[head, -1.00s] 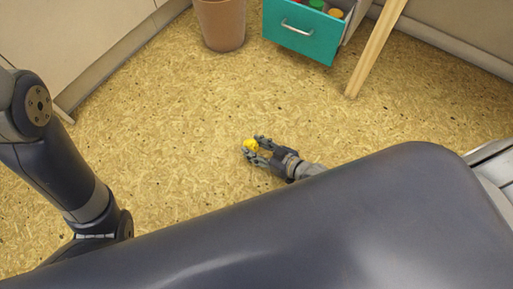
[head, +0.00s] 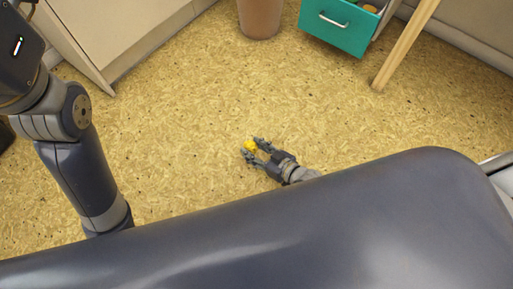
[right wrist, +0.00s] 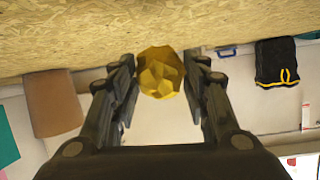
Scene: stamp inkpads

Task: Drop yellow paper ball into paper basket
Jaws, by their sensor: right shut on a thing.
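The yellow paper ball (head: 249,146) is a small crumpled lump between the fingertips of my right gripper (head: 254,150) in the head view. In the right wrist view the ball (right wrist: 161,73) sits between both fingers, and the right gripper (right wrist: 160,78) is shut on it. The paper basket (head: 260,17) is a brown, bucket-shaped bin on the floor at the top middle of the head view, cut off by the frame edge. The basket also shows at the left of the right wrist view (right wrist: 54,103). My left arm is at the left of the head view; its gripper is out of view.
A teal drawer (head: 337,24) stands open to the right of the basket, with a wooden leg (head: 405,45) beside it. Pale cabinets (head: 125,35) line the upper left. The speckled floor (head: 190,110) between the ball and the basket is clear.

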